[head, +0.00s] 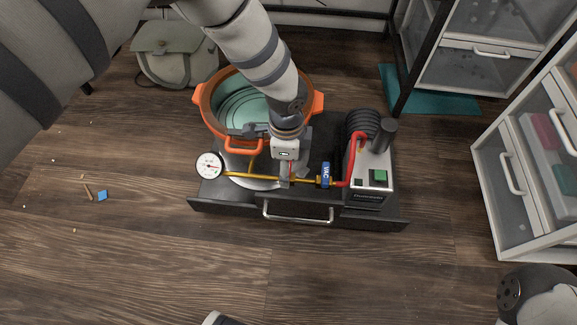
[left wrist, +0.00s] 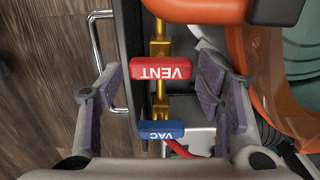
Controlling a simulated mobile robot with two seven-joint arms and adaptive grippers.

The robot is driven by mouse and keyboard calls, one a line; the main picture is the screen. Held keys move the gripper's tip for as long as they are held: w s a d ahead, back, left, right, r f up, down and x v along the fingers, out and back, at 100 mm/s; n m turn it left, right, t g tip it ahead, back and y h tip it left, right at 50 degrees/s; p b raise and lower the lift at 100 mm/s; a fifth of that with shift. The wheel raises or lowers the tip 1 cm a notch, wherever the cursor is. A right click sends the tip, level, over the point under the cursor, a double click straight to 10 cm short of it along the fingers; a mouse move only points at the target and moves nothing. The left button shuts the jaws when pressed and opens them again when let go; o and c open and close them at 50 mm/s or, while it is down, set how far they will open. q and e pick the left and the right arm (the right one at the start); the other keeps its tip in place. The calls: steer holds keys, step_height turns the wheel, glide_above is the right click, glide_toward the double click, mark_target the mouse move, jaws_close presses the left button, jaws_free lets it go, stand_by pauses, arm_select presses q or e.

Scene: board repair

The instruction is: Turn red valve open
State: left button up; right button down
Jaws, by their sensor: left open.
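The red valve handle, marked VENT (left wrist: 160,69), sits on a brass pipe (left wrist: 159,47) in the left wrist view. It lies crosswise to the pipe. My left gripper (left wrist: 161,84) is open, with one purple-padded finger on each side of the red handle. Gaps show between handle and fingers in that view; the height between them is unclear. In the head view my left gripper (head: 285,178) is over the pipe and hides most of the red handle. The blue handle marked VAC (left wrist: 161,130) is beside it and also shows in the head view (head: 325,174). My right gripper is not in view.
A pressure gauge (head: 209,165) is at the pipe's left end. A red hose (head: 350,160) joins the pump (head: 372,178) at right. An orange pot (head: 210,122) stands behind the pipe. The drawer handle (head: 298,218) is in front. Open floor lies in front of the drawer.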

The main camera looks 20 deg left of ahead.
arm_select(q)
steer(key=shift+f, duration=0.4)
steer(key=c, duration=0.9)
steer(key=shift+o, duration=0.2)
